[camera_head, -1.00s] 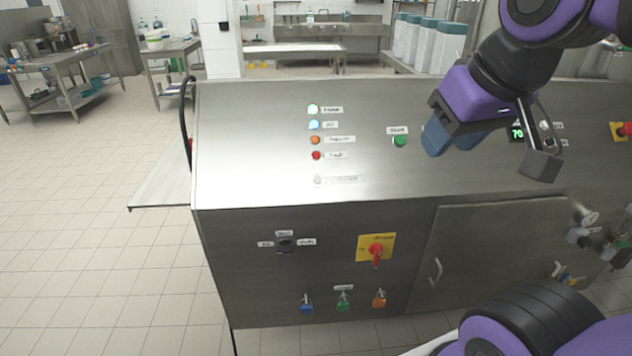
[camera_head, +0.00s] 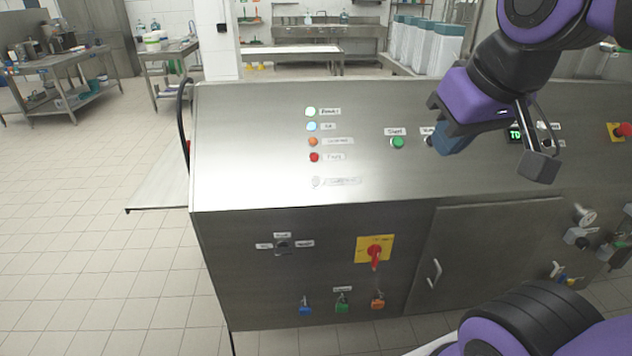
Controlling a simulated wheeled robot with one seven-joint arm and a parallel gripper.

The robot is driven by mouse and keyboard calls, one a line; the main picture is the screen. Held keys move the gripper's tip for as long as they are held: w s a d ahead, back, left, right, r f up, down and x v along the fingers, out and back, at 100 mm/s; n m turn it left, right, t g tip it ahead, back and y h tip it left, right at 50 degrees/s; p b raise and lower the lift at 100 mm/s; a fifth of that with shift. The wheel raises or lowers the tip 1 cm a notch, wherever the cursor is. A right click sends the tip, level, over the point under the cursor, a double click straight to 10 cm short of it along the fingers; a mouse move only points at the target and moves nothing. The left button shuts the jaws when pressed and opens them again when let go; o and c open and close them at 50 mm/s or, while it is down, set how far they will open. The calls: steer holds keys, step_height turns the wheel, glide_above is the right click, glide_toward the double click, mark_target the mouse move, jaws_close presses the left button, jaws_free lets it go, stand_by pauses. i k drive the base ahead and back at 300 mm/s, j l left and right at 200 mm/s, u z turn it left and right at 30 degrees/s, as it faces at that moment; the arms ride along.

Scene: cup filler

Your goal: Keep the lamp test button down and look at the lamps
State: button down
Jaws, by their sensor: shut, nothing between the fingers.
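A pale round button (camera_head: 316,182) with a long label sits below the lamps on the sloped steel panel; its label is too blurred to read, and nothing touches it. Above it a column of lamps shows: a bright green-white lamp (camera_head: 311,112), a bright pale blue lamp (camera_head: 312,127), an orange lamp (camera_head: 313,142) and a red lamp (camera_head: 314,157). The top two glow; I cannot tell whether the orange and red ones are lit. My gripper (camera_head: 451,143) is shut and empty over the panel, well right of the pale button and the lamps.
A green button (camera_head: 397,142) labelled Start and a partly hidden dark control (camera_head: 429,140) lie left of my gripper. A green display (camera_head: 516,134) is partly covered by my arm. A red-yellow switch (camera_head: 374,252) is on the front face. Panel between lamps and Start is clear.

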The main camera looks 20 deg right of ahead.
mark_target(315, 182)
steer(key=k+j+z, duration=0.15)
steer(key=j+z, duration=0.2)
steer(key=k+j+z, duration=0.15)
steer(key=j+z, duration=0.2)
steer(key=k+j+z, duration=0.2)
steer(key=z, duration=0.15)
